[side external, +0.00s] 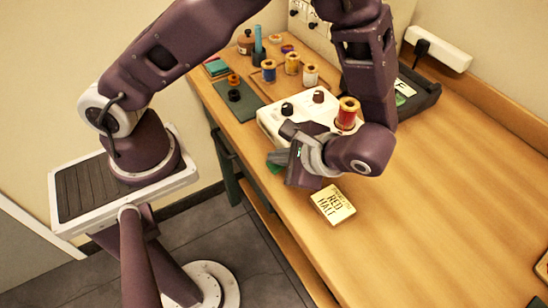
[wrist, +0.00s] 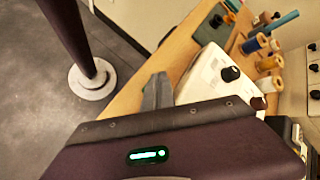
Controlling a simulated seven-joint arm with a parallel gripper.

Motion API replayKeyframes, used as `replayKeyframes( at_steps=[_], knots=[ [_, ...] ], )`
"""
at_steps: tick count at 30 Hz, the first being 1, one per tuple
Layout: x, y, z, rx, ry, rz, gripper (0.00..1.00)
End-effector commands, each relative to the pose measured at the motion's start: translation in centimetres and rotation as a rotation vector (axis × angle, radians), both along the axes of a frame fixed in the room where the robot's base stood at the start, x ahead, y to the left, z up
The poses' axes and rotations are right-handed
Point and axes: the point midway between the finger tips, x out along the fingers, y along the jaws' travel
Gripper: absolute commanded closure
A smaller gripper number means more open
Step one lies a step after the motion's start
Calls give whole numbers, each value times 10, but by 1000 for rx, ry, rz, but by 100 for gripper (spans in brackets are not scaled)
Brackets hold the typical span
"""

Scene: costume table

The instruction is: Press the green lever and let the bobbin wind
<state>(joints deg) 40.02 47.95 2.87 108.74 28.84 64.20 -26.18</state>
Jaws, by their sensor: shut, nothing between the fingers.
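The white winding machine (side external: 270,121) stands on the table with two dark knobs on top and a red spool of thread (side external: 347,113) at its right end. It also shows in the wrist view (wrist: 205,75). My gripper (side external: 277,158) is shut and empty, low at the front side of the machine; its grey fingers (wrist: 157,92) show in the wrist view. A small green patch (side external: 275,169) shows just under the fingers; it may be the green lever, mostly hidden by my gripper. I cannot tell whether they touch. The bobbin cannot be made out.
A yellow "Red Malt" box (side external: 333,204) lies near the front edge. Several thread spools (side external: 292,63) stand behind the machine, with a dark green mat (side external: 237,100) to the left. A dark tray (side external: 415,95) sits at the back.

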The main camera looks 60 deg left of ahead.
Motion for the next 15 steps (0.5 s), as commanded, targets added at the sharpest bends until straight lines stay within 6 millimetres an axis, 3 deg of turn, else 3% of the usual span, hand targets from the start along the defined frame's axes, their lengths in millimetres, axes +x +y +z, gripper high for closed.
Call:
replayKeyframes(
  at_steps=[15],
  knots=[
    [0, 0, 17, -2, -1, 0, 100]
  ],
)
